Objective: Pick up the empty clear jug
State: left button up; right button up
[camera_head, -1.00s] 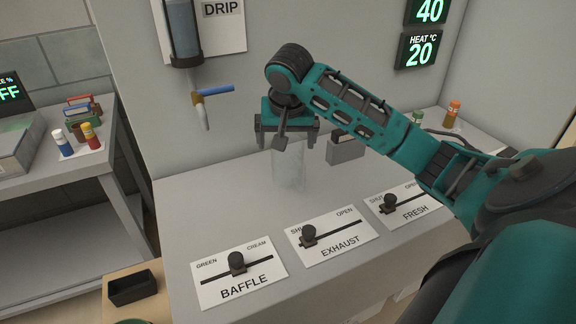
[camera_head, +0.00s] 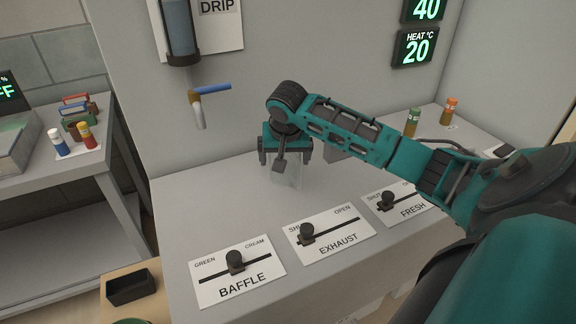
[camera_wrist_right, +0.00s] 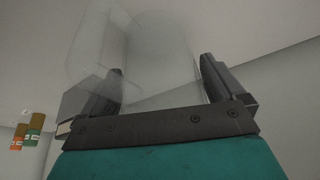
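The clear jug (camera_head: 287,177) is see-through and looks empty. It stands on the grey bench top behind the EXHAUST slider, its upper part hidden by my right gripper (camera_head: 284,158). That gripper points down over it from above. In the right wrist view the jug (camera_wrist_right: 160,55) lies between the two dark fingers (camera_wrist_right: 160,85), which appear to press on its sides. A clear handle-like part sticks out at the left there. My left gripper is not in view.
The BAFFLE panel (camera_head: 238,272), EXHAUST panel (camera_head: 328,235) and FRESH panel (camera_head: 404,203) lie along the bench front. A tap (camera_head: 198,105) hangs over the bench at left. Green (camera_head: 411,122) and orange (camera_head: 449,110) bottles stand at the back right.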

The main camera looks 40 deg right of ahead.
jog(key=c, duration=0.8)
jog(key=shift+r, duration=0.15)
notch_tip(320, 180, up, 20)
jog(key=shift+f, duration=0.1)
